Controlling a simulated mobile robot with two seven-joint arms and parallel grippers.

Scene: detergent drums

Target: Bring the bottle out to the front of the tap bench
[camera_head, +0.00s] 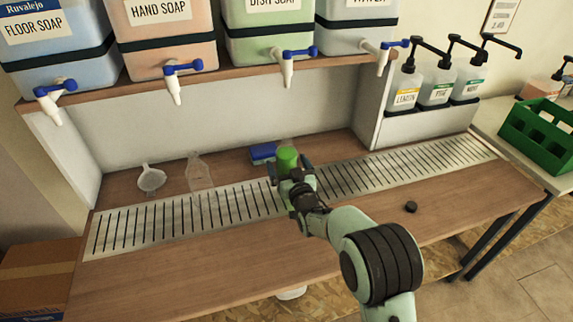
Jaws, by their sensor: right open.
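A green thing (287,157), seemingly a bottle holding green liquid, stands at the back edge of the slotted drip grate (235,201) on the tap bench (190,262). A paler part shows just above the green. My right gripper (289,174) is open in front of it, its fingers overlapping its lower part in the picture. The gripper hides the base, and I cannot tell whether the fingers touch it. A clear empty bottle (199,172) stands behind the grate, to the left. My left gripper is not in view.
A blue sponge (263,152) lies just left of the green thing, and a clear funnel (151,179) is farther left. Drums with taps stand on the shelf (240,65) above. A small black cap (410,207) lies on the front right wood. The front left strip is clear.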

